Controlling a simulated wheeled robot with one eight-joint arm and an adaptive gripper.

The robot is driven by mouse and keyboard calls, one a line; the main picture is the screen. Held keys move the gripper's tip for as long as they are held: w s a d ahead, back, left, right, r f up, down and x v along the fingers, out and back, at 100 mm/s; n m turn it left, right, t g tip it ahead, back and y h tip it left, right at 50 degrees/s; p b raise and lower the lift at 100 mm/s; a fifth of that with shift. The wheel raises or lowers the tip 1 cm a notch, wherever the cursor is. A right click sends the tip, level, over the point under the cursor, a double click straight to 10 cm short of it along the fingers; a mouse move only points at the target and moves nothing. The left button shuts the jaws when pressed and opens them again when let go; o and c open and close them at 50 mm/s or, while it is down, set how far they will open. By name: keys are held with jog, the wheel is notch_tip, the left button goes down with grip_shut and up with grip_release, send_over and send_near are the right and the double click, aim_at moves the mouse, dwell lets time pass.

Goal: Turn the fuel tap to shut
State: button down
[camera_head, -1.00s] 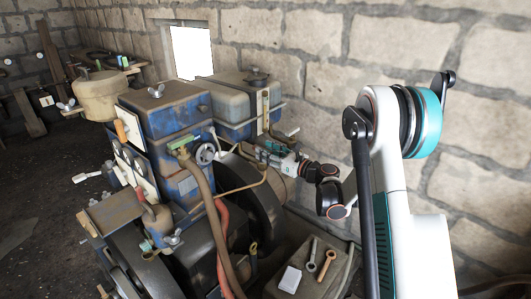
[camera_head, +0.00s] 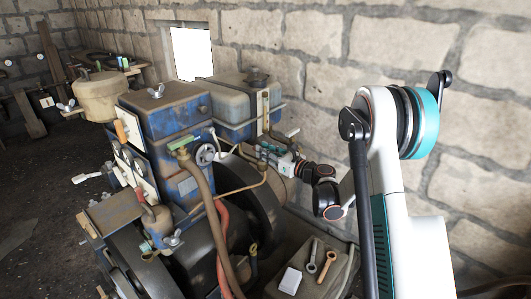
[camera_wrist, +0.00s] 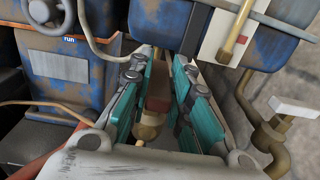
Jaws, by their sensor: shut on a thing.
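The fuel tap shows in the wrist view as a brass body (camera_wrist: 148,129) with a red-brown handle (camera_wrist: 158,100) under the blue tank. My gripper (camera_wrist: 160,88) has its two teal-padded fingers on either side of that handle, closed on it. In the head view my gripper (camera_head: 263,150) reaches in from the right below the grey and blue tank (camera_head: 232,98). There the fingers hide the tap, so its turn angle cannot be told from that view.
A second brass valve with a pale handle (camera_wrist: 292,107) stands to the right of my gripper. A handwheel (camera_head: 206,154) and a thin brass pipe (camera_head: 240,188) lie left of it. Spanners (camera_head: 312,255) rest on a box below. The stone wall is behind.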

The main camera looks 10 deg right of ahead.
jog(key=m+t+h+b, duration=0.1)
jog(key=m+h, duration=0.1)
jog(key=h, duration=0.1)
jog(key=a+m+t+h+b, duration=0.1)
jog(key=m+h, duration=0.1)
jog(key=h, duration=0.1)
jog(key=shift+s+f+t+b, duration=0.15)
jog(key=shift+s+t+b, duration=0.05)
jog(key=shift+t+b, duration=0.1)
jog(key=m+h, duration=0.1)
jog(key=h, duration=0.1)
jog(key=m+h+b, duration=0.1)
jog(key=m+h, duration=0.2)
jog(key=h, duration=0.1)
jog(key=shift+a+m+h+b, duration=0.3)
jog(key=shift+h+b, duration=0.1)
jog(key=m+h, duration=0.1)
jog(key=h, duration=0.1)
jog(key=m+g+h, duration=0.1)
jog(key=m+h, duration=0.1)
jog(key=m+g+h+b, duration=0.1)
jog(key=h, duration=0.1)
jog(key=shift+w+a+m+h, duration=0.2)
jog(key=shift+a+m+h, duration=0.1)
jog(key=shift+h, duration=0.1)
jog(key=m+g+h, duration=0.4)
jog(key=shift+w+g+h, duration=0.2)
jog(key=shift+g+h, duration=0.1)
jog(key=shift+m+g+h, duration=0.3)
